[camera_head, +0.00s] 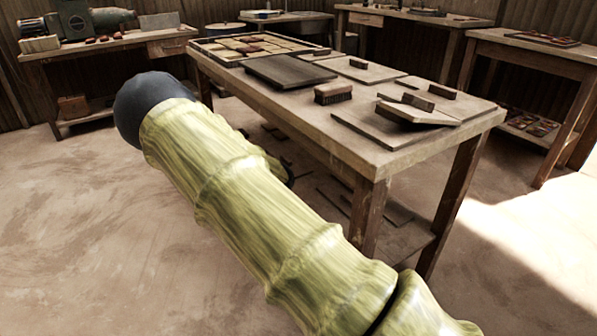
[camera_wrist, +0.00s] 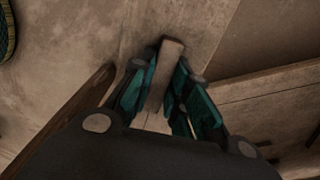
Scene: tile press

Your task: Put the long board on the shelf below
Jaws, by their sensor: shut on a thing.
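My gripper (camera_wrist: 165,80) shows in the wrist view with its teal-padded fingers shut on a narrow light-brown wooden piece (camera_wrist: 172,50). Only part of the piece shows between the fingers, so I cannot tell whether it belongs to the long board. In the head view my gripper is hidden behind my green arm, near the worktable's left side. The worktable (camera_head: 385,155) has a low shelf (camera_head: 405,240) under its top, partly hidden by my arm and the table legs. Several thin dark pieces lie low under the table.
On the tabletop are a dark flat board (camera_head: 288,71), a brush (camera_head: 333,93), a tilted board (camera_head: 418,114) and several flat boards with small blocks. A tile tray (camera_head: 255,48) is at the far end. Open floor (camera_head: 100,240) lies left of the table.

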